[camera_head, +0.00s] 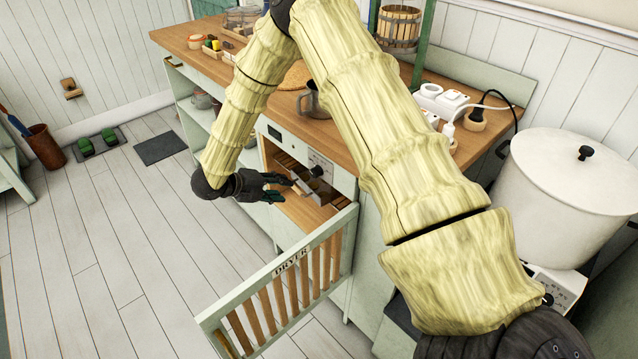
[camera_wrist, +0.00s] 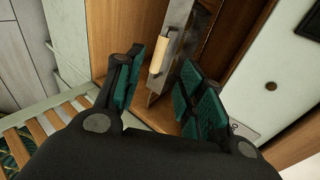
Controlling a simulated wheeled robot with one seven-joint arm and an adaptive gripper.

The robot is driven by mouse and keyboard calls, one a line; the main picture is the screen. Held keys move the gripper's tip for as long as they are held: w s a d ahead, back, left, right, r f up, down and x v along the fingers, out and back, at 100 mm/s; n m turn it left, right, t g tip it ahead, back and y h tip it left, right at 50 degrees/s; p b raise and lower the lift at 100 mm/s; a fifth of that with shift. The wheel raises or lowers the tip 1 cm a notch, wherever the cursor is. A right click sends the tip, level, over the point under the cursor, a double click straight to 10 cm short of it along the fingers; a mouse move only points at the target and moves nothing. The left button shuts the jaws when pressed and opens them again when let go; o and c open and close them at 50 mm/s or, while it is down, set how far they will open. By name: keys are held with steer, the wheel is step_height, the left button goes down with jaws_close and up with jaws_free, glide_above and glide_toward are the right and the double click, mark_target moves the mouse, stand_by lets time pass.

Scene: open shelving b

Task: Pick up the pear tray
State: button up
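A grey metal tray (camera_wrist: 175,45) with a pale wooden handle (camera_wrist: 159,56) is inside the open dryer compartment (camera_head: 290,207). No pears show on it, so I cannot confirm that it is the pear tray. In the head view, the grey tray (camera_head: 318,190) is partly hidden by my arm. My gripper (camera_head: 283,183) is at the mouth of the compartment. In the wrist view, the green-padded fingers of my gripper (camera_wrist: 157,88) are spread apart. The handle appears in the gap between them, beyond the fingertips, and nothing is gripped.
The slatted door marked DRYER (camera_head: 285,280) hangs open to the front. A wooden counter (camera_head: 285,105) above the compartment carries a metal jug (camera_head: 314,103) and power sockets (camera_head: 440,100). A large white pot (camera_head: 570,190) stands at right.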

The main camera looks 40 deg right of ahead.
mark_target(296, 190)
steer(key=shift+p+x, duration=0.3)
steer(key=shift+x, duration=3.15)
steer(key=shift+s+a, duration=0.1)
jaws_close()
